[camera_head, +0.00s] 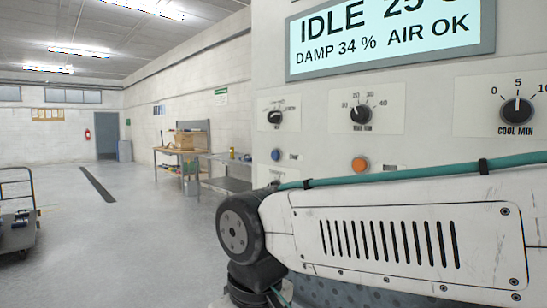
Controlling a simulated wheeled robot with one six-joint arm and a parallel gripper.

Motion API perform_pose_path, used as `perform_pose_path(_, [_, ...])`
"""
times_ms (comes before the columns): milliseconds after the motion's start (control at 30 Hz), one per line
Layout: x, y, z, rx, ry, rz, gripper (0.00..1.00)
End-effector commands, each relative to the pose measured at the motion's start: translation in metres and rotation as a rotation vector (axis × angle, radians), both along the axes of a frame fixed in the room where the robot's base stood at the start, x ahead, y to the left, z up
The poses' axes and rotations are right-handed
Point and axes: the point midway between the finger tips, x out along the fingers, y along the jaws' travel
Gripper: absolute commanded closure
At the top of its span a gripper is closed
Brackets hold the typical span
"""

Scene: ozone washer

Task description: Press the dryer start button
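The dryer's grey-white front (268,95) fills the right half. Its display (390,38) reads IDLE, DAMP 34 % and AIR OK; the top is cut off. Below are a left knob (275,117), a middle knob (360,114) and a right knob (516,111) marked COOL MIN. A blue button (276,155) sits under the left knob and an orange button (360,164) under the middle one. Their labels are too small to read, so I cannot tell which is start. My white arm link crosses in front of the lower panel and hides part of it. My gripper is out of view.
A wooden-topped workbench (176,151) and a metal table (226,183) stand along the wall to the left of the dryer. A cart (18,225) is at the far left edge. The grey floor between is open, with a dark drain strip (97,184).

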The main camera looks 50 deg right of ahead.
Motion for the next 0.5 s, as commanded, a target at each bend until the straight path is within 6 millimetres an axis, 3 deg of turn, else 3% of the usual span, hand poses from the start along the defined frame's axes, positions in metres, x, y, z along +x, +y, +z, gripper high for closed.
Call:
perform_pose_path(33, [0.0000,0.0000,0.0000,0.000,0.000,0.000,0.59])
perform_pose_path(167, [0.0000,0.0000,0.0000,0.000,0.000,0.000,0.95])
perform_pose_path(200, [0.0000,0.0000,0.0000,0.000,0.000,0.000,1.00])
perform_pose_path(500, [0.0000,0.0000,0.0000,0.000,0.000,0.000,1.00])
